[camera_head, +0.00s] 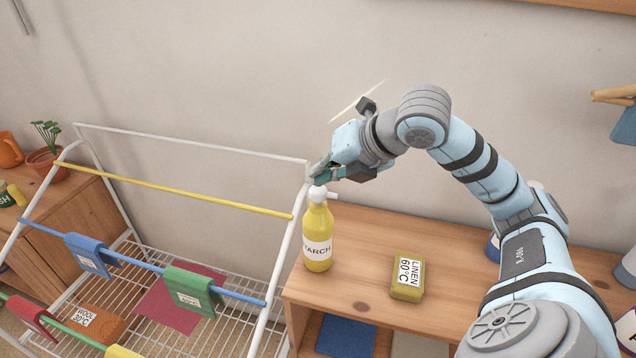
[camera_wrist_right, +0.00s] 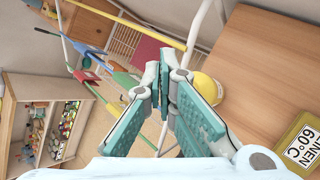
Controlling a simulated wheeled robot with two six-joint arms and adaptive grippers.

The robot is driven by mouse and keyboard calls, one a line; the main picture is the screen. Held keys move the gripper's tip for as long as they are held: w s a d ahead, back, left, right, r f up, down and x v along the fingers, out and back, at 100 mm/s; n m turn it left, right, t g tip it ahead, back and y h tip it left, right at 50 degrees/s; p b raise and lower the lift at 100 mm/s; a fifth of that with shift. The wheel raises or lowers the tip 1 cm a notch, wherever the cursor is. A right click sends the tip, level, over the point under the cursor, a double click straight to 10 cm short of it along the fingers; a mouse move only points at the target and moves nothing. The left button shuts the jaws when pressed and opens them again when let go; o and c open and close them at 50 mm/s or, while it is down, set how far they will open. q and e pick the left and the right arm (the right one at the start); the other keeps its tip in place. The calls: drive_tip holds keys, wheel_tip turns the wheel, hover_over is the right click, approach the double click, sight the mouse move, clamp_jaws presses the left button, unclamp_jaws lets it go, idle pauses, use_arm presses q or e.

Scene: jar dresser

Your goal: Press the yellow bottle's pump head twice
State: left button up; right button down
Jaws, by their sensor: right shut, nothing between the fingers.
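The yellow bottle (camera_head: 318,242), labelled STARCH, stands upright on the wooden dresser near its left edge. Its white pump head (camera_head: 317,193) is on top, with the nozzle pointing right. My right gripper (camera_head: 319,177) is shut and empty, with its fingertips just above the pump head; I cannot tell whether they touch it. In the right wrist view my gripper's fingers (camera_wrist_right: 165,77) meet at the tips. The yellow bottle (camera_wrist_right: 208,88) shows there beside and partly behind the right-hand finger, which hides much of it. My left gripper is in neither view.
A yellow-green box (camera_head: 408,278) labelled LINEN 60°C lies on the dresser (camera_head: 350,290) to the right of the bottle. A white drying rack (camera_head: 190,150) with coloured bars and cloths stands close on the left. The dresser top between bottle and box is clear.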

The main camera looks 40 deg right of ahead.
sight(322, 188)
drive_tip(key=shift+r, duration=0.35)
wheel_tip(322, 188, up, 5)
drive_tip(key=p, duration=0.5)
drive_tip(key=shift+r, duration=0.1)
idle(1.7)
